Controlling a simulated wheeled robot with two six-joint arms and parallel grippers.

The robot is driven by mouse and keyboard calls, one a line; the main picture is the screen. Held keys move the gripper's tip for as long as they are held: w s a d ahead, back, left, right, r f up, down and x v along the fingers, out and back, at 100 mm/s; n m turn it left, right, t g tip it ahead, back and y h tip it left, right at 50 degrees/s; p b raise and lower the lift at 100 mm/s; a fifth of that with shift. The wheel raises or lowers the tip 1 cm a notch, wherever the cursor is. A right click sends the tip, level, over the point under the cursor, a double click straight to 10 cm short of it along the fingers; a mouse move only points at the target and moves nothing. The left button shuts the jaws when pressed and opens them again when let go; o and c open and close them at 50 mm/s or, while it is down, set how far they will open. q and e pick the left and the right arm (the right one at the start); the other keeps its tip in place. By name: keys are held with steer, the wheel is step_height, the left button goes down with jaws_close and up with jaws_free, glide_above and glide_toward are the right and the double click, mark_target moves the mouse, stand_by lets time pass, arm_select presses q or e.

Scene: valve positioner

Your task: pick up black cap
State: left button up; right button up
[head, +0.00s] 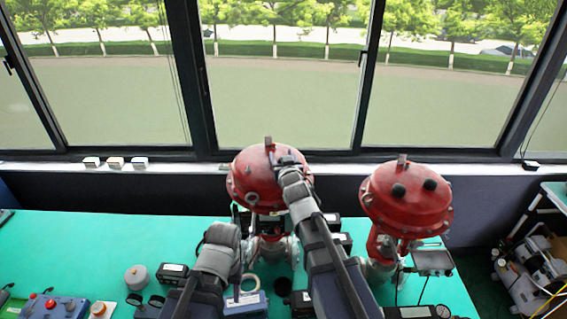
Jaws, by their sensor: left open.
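Two black caps sit on top of the right red valve dome (407,207): a left cap (398,190) and a right cap (430,184). Small dark round pieces, which may also be caps, lie on the table; one (157,300) is at the lower left and another (283,286) is between my arms. My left gripper (232,262) is open over the table, in front of the left red valve; its fingertips are hard to make out. My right gripper (284,158) is at the top of the left red dome (252,180). Its jaws and anything between them are hidden.
The green table (80,245) carries a grey round part (136,276), a blue box with knobs (54,306) and several small devices. A grey box (433,262) is attached beside the right valve. Windows stand behind. The table's left rear is clear.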

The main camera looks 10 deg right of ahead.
jaws_close()
stand_by(0.5)
